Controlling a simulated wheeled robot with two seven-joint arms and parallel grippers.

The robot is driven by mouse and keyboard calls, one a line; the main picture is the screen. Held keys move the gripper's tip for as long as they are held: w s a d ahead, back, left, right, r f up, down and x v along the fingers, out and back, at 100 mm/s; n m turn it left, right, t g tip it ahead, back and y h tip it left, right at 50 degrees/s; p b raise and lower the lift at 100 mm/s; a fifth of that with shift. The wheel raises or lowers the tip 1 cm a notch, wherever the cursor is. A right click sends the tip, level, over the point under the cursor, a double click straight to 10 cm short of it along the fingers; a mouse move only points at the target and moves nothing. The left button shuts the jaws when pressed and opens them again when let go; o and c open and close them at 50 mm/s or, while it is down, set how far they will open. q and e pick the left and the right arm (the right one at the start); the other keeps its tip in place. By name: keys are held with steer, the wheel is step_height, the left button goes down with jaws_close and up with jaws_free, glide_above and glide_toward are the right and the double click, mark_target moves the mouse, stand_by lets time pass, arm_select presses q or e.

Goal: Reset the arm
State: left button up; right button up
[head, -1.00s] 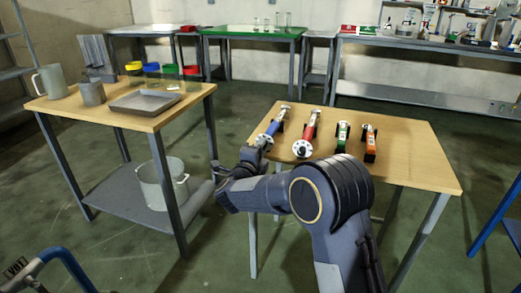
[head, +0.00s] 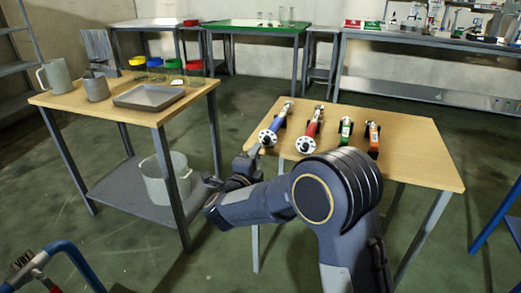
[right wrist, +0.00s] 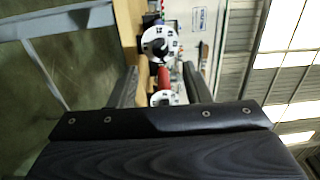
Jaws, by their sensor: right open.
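My right arm reaches in from the lower right in the head view. Its gripper (head: 250,158) is at the left edge of the right wooden table (head: 410,165), close to the flanged end of the blue tool (head: 275,128). In the right wrist view the gripper (right wrist: 161,85) has its two fingers spread apart, with nothing held between them. Beyond the fingers a white flanged disc (right wrist: 159,43) and a red tool (right wrist: 163,76) show. My left gripper is not in view.
A red tool (head: 313,127), a green tool (head: 345,133) and an orange tool (head: 372,138) lie beside the blue one. The left table (head: 135,112) carries a grey tray (head: 148,97), mugs and coloured-lidded containers. A pot (head: 165,180) stands on its lower shelf. Floor shows between the tables.

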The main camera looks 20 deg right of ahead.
steer(key=shift+s+a, duration=0.35)
steer(key=shift+s, duration=0.1)
steer(key=s+d+r+n+g+y, duration=0.1)
steer(key=s+d+r+n+y, duration=0.15)
steer(key=s+n+y, duration=0.4)
steer(key=s+d+r+n+y, duration=0.1)
steer(key=s+r+n+y, duration=0.2)
steer(key=s+n+y, duration=0.3)
steer(key=s+d+f+n+g+y, duration=0.1)
steer(key=s+f+n+g, duration=0.35)
steer(key=s, duration=0.75)
steer(key=s+d+f+n+g+y, duration=0.1)
steer(key=s+f+n+g, duration=0.4)
steer(key=s, duration=0.8)
step_height(320, 180, up, 24)
steer(key=n+p, duration=0.1)
steer(key=p, duration=2.4)
steer(key=shift+s+t, duration=0.4)
steer(key=shift+t, duration=0.05)
